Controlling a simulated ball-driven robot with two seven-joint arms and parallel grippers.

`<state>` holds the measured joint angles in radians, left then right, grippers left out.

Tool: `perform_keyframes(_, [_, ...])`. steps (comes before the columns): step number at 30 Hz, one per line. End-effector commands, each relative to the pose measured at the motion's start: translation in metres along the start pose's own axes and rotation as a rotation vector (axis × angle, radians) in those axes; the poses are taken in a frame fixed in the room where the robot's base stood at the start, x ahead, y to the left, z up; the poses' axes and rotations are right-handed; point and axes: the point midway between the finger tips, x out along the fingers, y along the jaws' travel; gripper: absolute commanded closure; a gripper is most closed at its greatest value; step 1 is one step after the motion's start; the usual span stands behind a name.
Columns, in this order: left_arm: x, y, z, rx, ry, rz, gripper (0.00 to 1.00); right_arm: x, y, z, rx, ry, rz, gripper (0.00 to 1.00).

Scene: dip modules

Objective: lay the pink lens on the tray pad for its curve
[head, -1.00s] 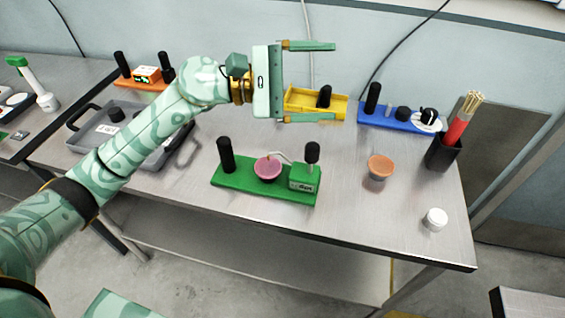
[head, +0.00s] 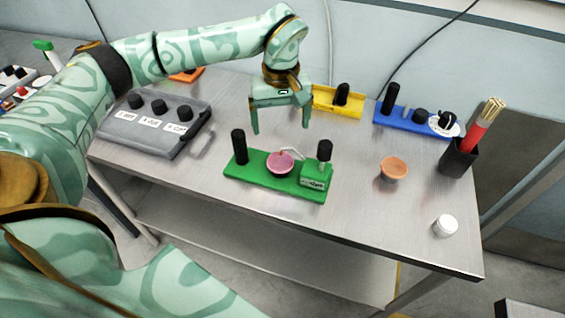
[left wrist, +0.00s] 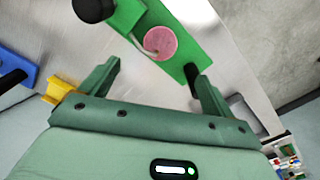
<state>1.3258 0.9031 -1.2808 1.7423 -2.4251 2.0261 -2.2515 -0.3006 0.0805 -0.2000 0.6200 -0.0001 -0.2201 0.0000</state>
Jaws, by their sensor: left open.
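The pink lens (head: 279,163) is a round, shallow disc on the middle of the green module (head: 245,178), with a thin pale arm reaching over it. It also shows in the left wrist view (left wrist: 160,43). My left gripper (head: 279,125) is open and empty, fingers pointing down, above the table just behind the green module. In the left wrist view its fingertips (left wrist: 153,70) spread to either side below the lens, apart from it. The grey tray (head: 165,142) is at the left, with several black round pads (head: 158,107) and small labels, too small to read surely. My right gripper is not in view.
An orange cup-shaped piece (head: 394,168) and a white jar (head: 445,225) stand at the right. A yellow module (head: 325,104), a blue module (head: 410,125) and a black holder with sticks (head: 459,157) line the back. Black posts rise from the green module's ends.

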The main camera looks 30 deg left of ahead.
Motion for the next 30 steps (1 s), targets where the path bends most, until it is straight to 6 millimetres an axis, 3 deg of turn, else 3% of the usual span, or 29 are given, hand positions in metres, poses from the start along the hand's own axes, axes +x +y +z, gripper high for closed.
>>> perform_keyframes(1, [0.018, -0.001, 0.001, 0.001, -0.007, -0.004, 0.11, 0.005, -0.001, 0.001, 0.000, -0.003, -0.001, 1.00])
perform_keyframes(6, [0.052, 0.000, 0.001, 0.001, -0.004, -0.001, 0.11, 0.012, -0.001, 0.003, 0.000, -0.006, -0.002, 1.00])
perform_keyframes(14, [0.076, 0.000, 0.001, 0.001, -0.003, 0.001, 0.11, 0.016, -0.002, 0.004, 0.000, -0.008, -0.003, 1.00])
perform_keyframes(21, [0.114, -0.002, 0.002, 0.001, -0.004, 0.000, 0.11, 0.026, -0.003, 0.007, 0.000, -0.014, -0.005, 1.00])
perform_keyframes(30, [0.118, -0.002, 0.001, 0.001, 0.000, 0.003, 0.11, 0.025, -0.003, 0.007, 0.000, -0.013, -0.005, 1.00])
